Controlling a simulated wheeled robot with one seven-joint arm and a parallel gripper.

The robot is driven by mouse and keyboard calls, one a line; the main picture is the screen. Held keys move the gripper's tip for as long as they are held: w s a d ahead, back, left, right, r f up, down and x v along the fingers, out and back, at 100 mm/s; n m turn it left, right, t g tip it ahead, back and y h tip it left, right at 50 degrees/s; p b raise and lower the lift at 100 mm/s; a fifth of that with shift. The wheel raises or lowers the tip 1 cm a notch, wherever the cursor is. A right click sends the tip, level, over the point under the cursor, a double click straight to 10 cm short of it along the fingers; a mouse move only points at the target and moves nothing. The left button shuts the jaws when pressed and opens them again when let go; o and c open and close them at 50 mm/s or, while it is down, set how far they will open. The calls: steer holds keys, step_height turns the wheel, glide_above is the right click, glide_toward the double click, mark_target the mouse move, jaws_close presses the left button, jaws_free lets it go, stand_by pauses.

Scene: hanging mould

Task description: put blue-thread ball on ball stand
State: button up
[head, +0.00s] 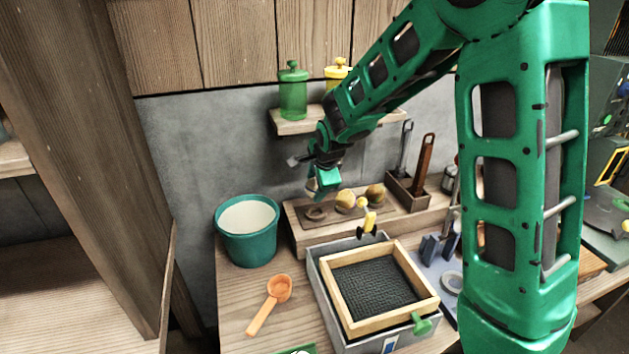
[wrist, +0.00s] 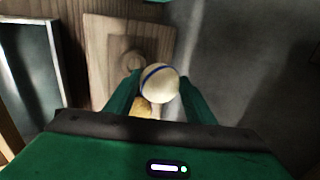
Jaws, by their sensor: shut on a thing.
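My gripper (wrist: 157,95) is shut on the blue-thread ball (wrist: 160,83), a cream ball with a blue line around it. In the head view my gripper (head: 320,188) is above the left end of the ball stand, and the ball is mostly hidden there. The ball stand (head: 332,221) is a brown board on a wooden step, with an empty ring (head: 316,213) at its left end. In the wrist view the ring (wrist: 132,62) shows up and left of the held ball, not fully covered by it. The ball is apart from the ring.
A yellowish ball (head: 345,200) and a brown ball (head: 375,194) sit on the stand to the right of the ring. A teal bucket (head: 247,246) stands at the left, and a framed screen (head: 350,323) in front. A shelf (head: 297,127) with bottles hangs behind my arm.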

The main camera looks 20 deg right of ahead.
steer(key=shift+s+f, duration=0.1)
steer(key=shift+f, duration=2.75)
steer(key=shift+s+a+f, duration=0.15)
steer(key=shift+s+f, duration=0.25)
steer(key=shift+f, duration=0.05)
steer(key=o, duration=1.2)
steer(key=shift+a, duration=0.1)
steer(key=shift+o, duration=0.4)
steer(key=w+v, duration=0.1)
steer(key=v, duration=0.9)
steer(key=shift+d+r, duration=0.2)
steer(key=shift+r, duration=0.25)
steer(key=shift+s+r, duration=0.25)
steer(key=shift+r, duration=0.1)
steer(key=shift+s+d, duration=0.1)
